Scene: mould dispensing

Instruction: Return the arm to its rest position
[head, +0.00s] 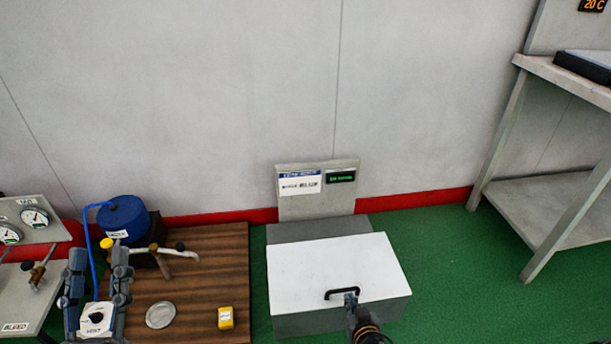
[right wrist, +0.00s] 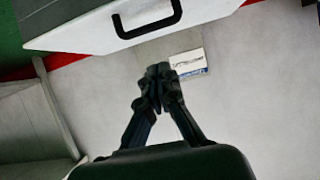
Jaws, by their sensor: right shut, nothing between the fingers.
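My right gripper (head: 351,298) is at the front of the white-lidded grey box, close to its black handle (head: 341,292) in the head view. In the right wrist view the right gripper (right wrist: 158,72) has its fingers together with nothing between them. The black handle (right wrist: 147,18) shows beyond the fingertips there, with a gap in the picture. The white lid (head: 325,262) is down on the box. My left gripper (head: 97,262) has its fingers spread apart over the left side of the wooden board. A white block with a dial (head: 96,319) shows between its fingers; contact cannot be told.
The wooden board (head: 205,270) carries a blue round vessel (head: 123,218), a metal disc (head: 160,314) and a yellow block (head: 226,318). Gauges (head: 35,217) stand at far left. A grey shelf table (head: 555,205) stands right. Green floor (head: 450,270) between is clear.

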